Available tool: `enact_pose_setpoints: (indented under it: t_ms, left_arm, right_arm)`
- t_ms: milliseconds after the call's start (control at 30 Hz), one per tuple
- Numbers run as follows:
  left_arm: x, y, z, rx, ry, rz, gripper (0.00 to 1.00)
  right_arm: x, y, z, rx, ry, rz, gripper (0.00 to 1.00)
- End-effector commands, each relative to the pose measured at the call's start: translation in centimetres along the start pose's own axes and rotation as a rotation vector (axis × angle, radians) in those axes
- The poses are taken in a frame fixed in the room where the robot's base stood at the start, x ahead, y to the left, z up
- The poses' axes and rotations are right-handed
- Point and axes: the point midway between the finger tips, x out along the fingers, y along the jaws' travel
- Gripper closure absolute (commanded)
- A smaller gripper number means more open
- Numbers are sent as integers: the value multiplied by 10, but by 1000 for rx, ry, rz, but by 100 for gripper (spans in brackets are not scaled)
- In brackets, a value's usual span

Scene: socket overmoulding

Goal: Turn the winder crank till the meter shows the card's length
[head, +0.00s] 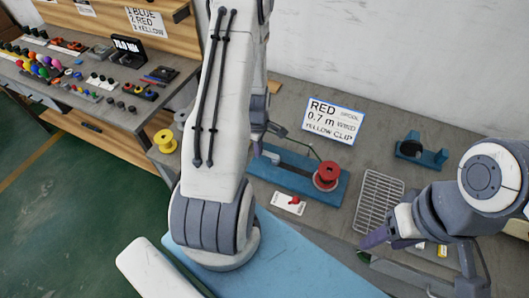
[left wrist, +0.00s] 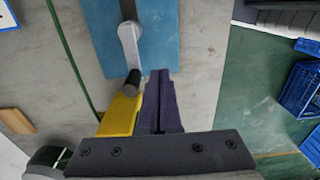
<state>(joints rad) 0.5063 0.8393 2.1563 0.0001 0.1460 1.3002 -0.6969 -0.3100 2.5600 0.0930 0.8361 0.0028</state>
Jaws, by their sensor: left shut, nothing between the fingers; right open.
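The winder has a blue base (head: 262,168) and a red spool (head: 326,176). Its grey crank arm (left wrist: 130,42) with a black knob (left wrist: 132,82) shows in the left wrist view. My left gripper (left wrist: 159,75) is shut and empty, its fingertips just right of the knob; contact cannot be told. In the head view my left arm hides most of that gripper (head: 257,148). My right gripper (head: 370,248) is open at lower right, away from the winder. No meter reading is legible.
A yellow block (left wrist: 119,116) lies beside my left fingers. A wire rack (head: 378,200) and a blue holder (head: 420,153) stand right of the winder. A white plate with a red piece (head: 291,203) lies in front. A yellow spool (head: 165,141) stands left of my arm.

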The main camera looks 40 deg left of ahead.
Motion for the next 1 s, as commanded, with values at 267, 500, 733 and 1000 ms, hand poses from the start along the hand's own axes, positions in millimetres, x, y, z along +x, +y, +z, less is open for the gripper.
enact_pose_setpoints:
  t_ms: [267, 500, 733, 1000]
  left_arm:
    - [0, 0, 0, 0, 0, 0, 100]
    - [2, 0, 0, 0, 0, 0, 100]
    - [14, 0, 0, 0, 0, -1, 100]
    - [27, 0, 0, 0, 0, 0, 100]
  right_arm:
    - [0, 0, 0, 0, 0, 0, 43]
    - [2, 0, 0, 0, 0, 0, 43]
    - [11, 1, 1, 0, 0, 0, 43]
    - [21, 2, 1, 0, 0, 0, 43]
